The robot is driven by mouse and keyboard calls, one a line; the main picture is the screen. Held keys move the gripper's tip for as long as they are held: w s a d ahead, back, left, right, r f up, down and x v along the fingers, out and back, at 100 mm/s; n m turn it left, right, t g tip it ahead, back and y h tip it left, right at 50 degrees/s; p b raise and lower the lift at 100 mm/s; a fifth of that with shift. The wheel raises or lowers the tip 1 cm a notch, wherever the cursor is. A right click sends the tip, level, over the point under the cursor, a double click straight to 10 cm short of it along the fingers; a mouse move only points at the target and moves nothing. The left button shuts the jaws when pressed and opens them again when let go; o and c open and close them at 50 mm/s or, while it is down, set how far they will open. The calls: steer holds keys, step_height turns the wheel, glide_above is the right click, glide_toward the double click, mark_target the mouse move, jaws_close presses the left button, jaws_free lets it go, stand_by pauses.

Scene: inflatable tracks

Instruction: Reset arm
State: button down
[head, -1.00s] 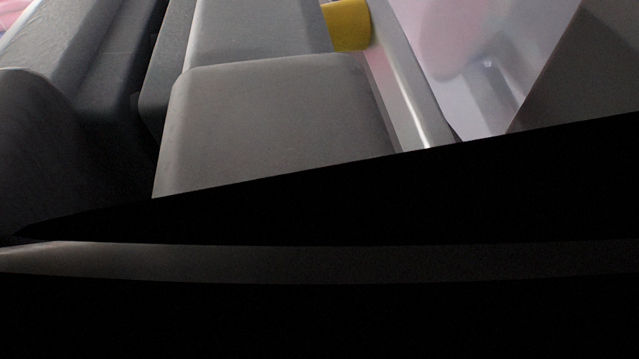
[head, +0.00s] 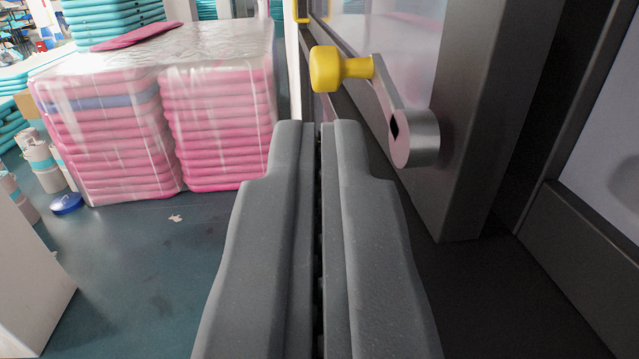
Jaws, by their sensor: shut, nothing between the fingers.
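My gripper (head: 318,128) fills the lower middle of the head view, its two grey fingers side by side and pointing forward. It is shut with nothing between the fingers. Just beyond the fingertips and a little to the right is a metal crank handle (head: 412,135) with a yellow knob (head: 340,70). The crank sits at a dark door frame or cabinet edge (head: 480,130). The fingertips look apart from the knob, which stands above them in the picture.
Wrapped stacks of pink mats (head: 160,110) stand on the left, with teal stacks (head: 112,20) behind. White and teal canisters (head: 42,160) and a blue round thing (head: 66,204) are at the far left. A white box edge (head: 30,280) is lower left. The dark green floor (head: 150,260) between is mostly clear.

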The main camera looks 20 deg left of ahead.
stand_by(0.4)
steer(key=a+f+m+g+h+b, duration=0.1)
steer(key=a+f+m+h+b, duration=0.15)
steer(key=a+f, duration=0.4)
steer(key=a+f+m+h+b, duration=0.1)
steer(key=a+f+b, duration=0.3)
steer(key=f, duration=0.5)
steer(key=s+a+f+h+b, duration=0.1)
steer(key=f+b, duration=0.1)
steer(key=f, duration=0.5)
steer(key=s+f+g+h+b, duration=0.1)
steer(key=s+f+h+b, duration=0.1)
steer(key=f, duration=0.6)
steer(key=shift+a+m+b, duration=0.3)
steer(key=shift+a+m, duration=0.05)
steer(key=shift+m, duration=0.1)
steer(key=shift+h, duration=0.25)
